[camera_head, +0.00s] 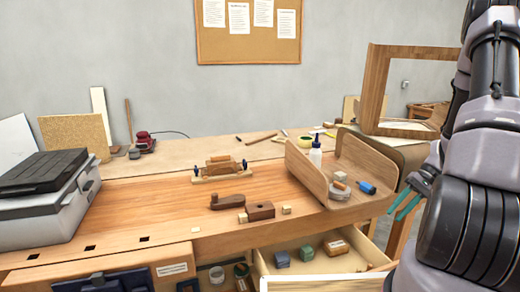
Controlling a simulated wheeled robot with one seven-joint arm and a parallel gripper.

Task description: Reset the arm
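My arm fills the right edge of the head view, folded upright beside the workbench. My gripper (394,214) shows at the arm's left side, with two teal fingers pointing down and to the left. A gap shows between the fingers, and nothing is seen between them. It is to the right of the bent wooden tray and apart from it. Part of the gripper's body is hidden behind the arm.
A wooden workbench (165,205) holds a grey case (45,200), a wooden plane (228,202), a bent wooden tray (305,166) and a white bottle (316,155). An open drawer (262,262) juts out in front. A wooden frame (376,85) stands behind my gripper.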

